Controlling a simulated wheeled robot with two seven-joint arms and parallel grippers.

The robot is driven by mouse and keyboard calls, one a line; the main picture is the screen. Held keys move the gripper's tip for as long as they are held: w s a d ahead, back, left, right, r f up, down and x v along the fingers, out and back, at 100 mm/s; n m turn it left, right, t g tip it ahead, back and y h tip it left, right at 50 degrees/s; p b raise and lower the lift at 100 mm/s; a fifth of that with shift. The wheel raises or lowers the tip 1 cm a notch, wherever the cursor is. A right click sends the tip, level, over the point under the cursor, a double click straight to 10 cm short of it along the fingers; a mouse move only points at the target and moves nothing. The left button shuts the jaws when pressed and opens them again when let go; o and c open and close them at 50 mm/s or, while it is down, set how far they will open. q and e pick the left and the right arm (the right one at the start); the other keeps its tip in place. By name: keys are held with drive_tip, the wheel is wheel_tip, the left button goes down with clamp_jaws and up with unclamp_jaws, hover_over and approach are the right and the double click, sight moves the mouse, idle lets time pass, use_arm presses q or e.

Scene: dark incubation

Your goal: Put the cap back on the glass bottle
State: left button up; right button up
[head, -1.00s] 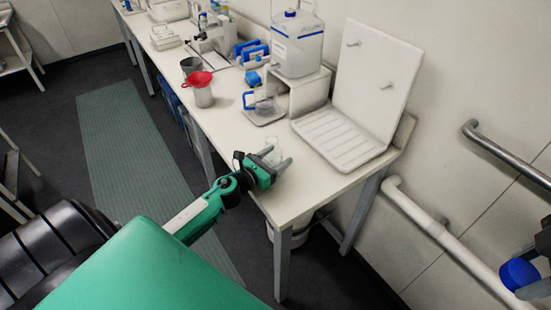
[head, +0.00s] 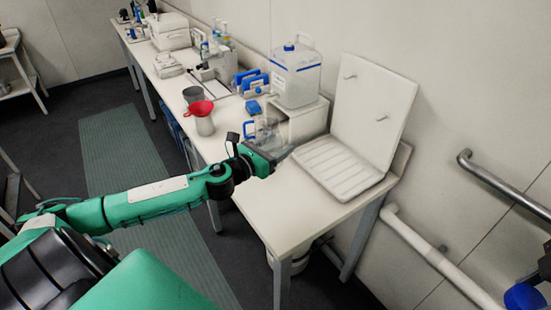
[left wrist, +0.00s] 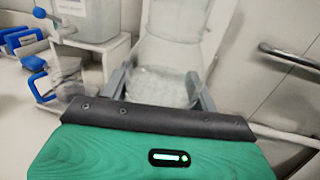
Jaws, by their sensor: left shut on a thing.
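The clear glass bottle (left wrist: 160,88) is between the two fingers of my left gripper (left wrist: 160,82) in the left wrist view. My left gripper (head: 280,155) is shut on it, above the bench; in the head view the glass is faint against the background. A blue cap (head: 525,297) shows at the lower right edge of the head view. Dark parts beside it (head: 543,270) look like my right gripper, mostly cut off by the frame, so its jaws cannot be made out.
The white bench (head: 290,205) has a clear front corner. A hinged white board (head: 375,105) stands open at its right. A large blue-capped container (head: 297,80) sits on a stand behind. A red funnel (head: 200,108) is farther left. A wall rail (head: 500,180) is at right.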

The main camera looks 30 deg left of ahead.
sight(276, 137)
use_arm(q)
drive_tip(key=shift+r, duration=1.5)
drive_tip(key=o, duration=0.6)
drive_tip(key=c, duration=0.7)
drive_tip(key=shift+d, duration=0.1)
